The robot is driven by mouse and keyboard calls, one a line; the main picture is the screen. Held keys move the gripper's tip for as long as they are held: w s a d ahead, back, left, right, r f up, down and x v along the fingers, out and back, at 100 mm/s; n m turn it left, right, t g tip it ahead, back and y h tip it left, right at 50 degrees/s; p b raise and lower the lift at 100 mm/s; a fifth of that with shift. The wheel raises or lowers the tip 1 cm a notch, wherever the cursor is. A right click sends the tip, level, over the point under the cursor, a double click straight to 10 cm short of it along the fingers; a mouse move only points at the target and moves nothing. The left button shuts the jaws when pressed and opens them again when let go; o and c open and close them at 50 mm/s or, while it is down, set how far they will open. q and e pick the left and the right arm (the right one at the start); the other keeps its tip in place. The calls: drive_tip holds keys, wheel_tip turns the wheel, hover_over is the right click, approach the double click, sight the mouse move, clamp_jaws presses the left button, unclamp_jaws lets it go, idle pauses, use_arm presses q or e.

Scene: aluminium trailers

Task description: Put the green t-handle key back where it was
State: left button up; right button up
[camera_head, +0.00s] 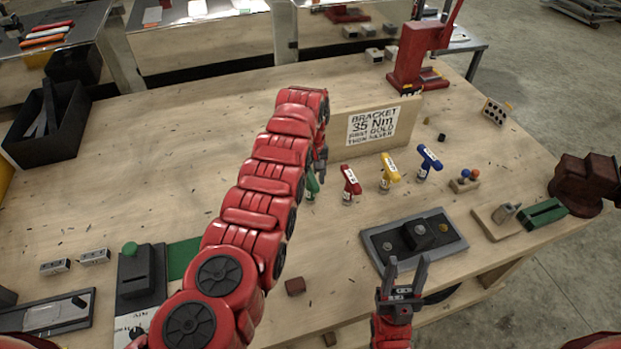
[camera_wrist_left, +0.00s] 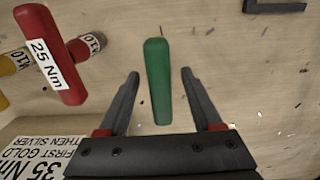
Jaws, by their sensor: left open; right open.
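The green t-handle key (camera_head: 313,184) stands at the left end of a row of keys, partly hidden behind my left arm. In the left wrist view its green handle (camera_wrist_left: 158,85) lies between the two fingers of my left gripper (camera_wrist_left: 161,74), with a gap on each side. That gripper is open and above the key; in the head view it is mostly hidden by its own arm. My right gripper (camera_head: 405,275) is open and empty at the front, by the dark grey tray (camera_head: 375,245).
Red (camera_head: 350,180), yellow (camera_head: 388,172) and blue (camera_head: 428,160) t-handle keys stand to the right of the green one. A wooden board with a "BRACKET 35 Nm" label (camera_head: 372,125) stands behind them. A black bin (camera_head: 45,130) is at the left.

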use_arm(q)
drive_tip(key=shift+r, duration=0.25)
drive_tip(key=shift+w+r, duration=0.1)
drive_tip(key=shift+r, duration=0.15)
wheel_tip(320, 180, up, 7)
drive_tip(key=b, duration=0.3)
drive_tip(key=shift+f, duration=0.2)
wheel_tip(320, 180, up, 4)
drive_tip(key=shift+f+p, duration=0.15)
drive_tip(key=shift+p, duration=0.15)
drive_tip(key=shift+r+p, duration=0.3)
drive_tip(key=shift+r, duration=0.25)
